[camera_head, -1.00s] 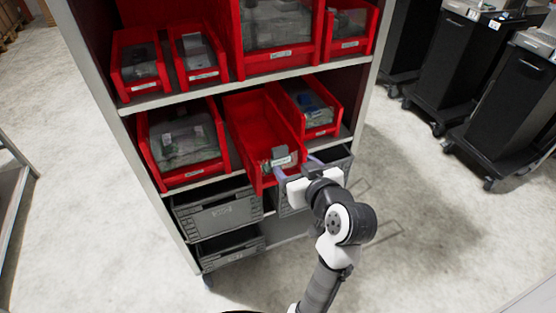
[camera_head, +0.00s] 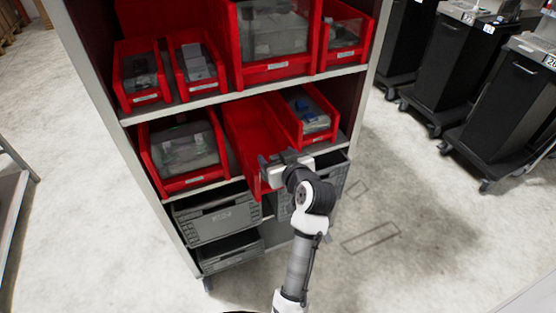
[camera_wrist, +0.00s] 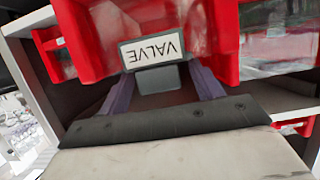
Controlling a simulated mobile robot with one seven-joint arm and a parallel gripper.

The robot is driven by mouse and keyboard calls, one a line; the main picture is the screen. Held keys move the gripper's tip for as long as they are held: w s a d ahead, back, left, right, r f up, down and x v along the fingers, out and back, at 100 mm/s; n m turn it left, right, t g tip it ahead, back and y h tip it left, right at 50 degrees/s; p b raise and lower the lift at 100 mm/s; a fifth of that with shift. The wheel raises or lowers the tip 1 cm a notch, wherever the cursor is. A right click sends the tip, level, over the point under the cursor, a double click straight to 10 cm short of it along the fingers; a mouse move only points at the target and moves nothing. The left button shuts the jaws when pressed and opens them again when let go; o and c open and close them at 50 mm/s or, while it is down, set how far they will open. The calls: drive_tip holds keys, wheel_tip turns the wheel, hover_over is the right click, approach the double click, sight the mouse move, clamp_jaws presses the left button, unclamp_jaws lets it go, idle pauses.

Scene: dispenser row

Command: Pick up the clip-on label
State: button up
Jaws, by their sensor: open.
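The clip-on label (camera_wrist: 152,50) is a small white plate with a dark frame reading VALVE, upside down in the wrist view, with a grey block below it. It is on the front of an open red bin (camera_wrist: 95,30). This bin is the middle one of the shelf's lower red row in the head view (camera_head: 250,125). My gripper (camera_wrist: 160,78) is open, its two purple fingers on either side of the grey block. I cannot tell whether they touch it. In the head view my gripper (camera_head: 275,168) is at the bin's front and hides the label.
A red bin with packed parts (camera_head: 180,150) stands to the left, another (camera_head: 308,112) to the right. Grey crates (camera_head: 218,218) are below. Black carts (camera_head: 505,105) stand at the right. The floor in front is clear.

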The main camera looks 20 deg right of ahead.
drive_tip(key=shift+c, duration=0.3)
drive_tip(key=c, duration=1)
